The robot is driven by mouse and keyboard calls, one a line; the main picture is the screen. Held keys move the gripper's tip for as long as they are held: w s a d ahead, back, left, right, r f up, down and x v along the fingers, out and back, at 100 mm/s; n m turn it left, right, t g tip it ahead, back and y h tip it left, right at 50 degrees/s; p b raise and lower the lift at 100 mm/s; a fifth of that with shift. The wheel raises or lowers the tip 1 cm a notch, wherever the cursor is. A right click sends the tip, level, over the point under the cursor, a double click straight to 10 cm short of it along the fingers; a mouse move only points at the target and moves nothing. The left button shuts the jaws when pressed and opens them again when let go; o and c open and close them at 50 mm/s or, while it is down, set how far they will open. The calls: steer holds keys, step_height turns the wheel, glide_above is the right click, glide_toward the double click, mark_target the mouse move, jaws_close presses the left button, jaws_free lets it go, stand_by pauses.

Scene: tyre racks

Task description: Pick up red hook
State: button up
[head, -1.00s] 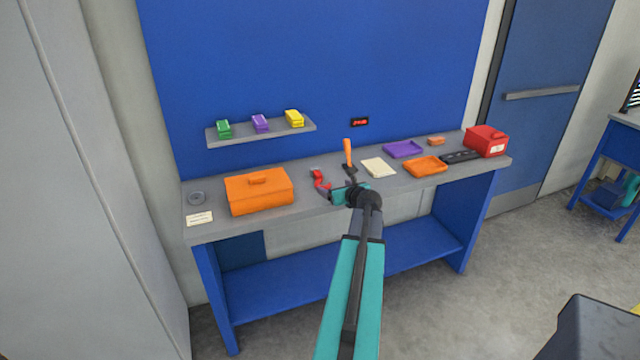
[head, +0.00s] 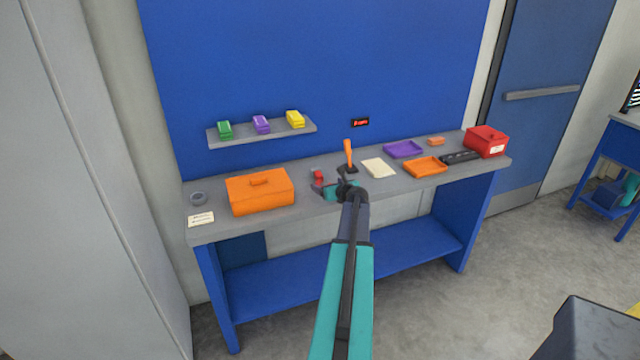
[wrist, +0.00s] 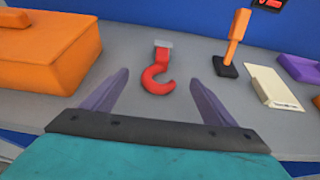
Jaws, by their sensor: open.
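The red hook (wrist: 157,78) lies on the grey bench top, its curved end toward my gripper and a grey piece at its far end. In the head view the red hook (head: 317,174) is mostly hidden behind my gripper; only a small red part shows. My gripper (wrist: 162,78) is open and empty, with a purple-grey finger on each side of the hook's line. The hook shows between the fingertips, apart from both. In the head view my gripper (head: 325,186) is over the bench's front half.
An orange toolbox (head: 260,193) stands left of the hook. An orange-handled upright tool (head: 348,155) and a cream pad (head: 379,168) are to the right. Orange (head: 426,167) and purple trays (head: 403,149) lie further right. A shelf (head: 262,134) hangs behind.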

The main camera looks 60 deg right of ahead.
mark_target(322, 181)
stand_by(0.4)
steer(key=shift+p+x, duration=0.6)
steer(key=shift+x, duration=0.65)
steer(key=shift+p+x, duration=0.45)
steer(key=shift+x, duration=0.95)
steer(key=c, duration=1.4)
